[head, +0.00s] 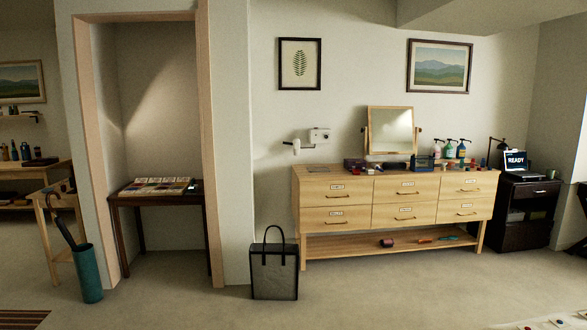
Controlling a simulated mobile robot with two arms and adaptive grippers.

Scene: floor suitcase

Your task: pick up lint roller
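I cannot pick out a lint roller for certain at this distance. Small items lie on the low open shelf (340,246) of the wooden dresser (350,192): a dark red one (387,242), an orange one (424,241) and a teal one (449,238). They are too small to tell what they are. More small items crowd the dresser top, also too small to name. Neither of my grippers shows in the head view.
A black-framed bag (275,275) stands on the floor left of the dresser. A teal umbrella stand (86,274) is at left, beside an alcove with a dark table (158,195). A black cabinet (527,213) with a laptop stands right. Open floor (400,285) lies in front.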

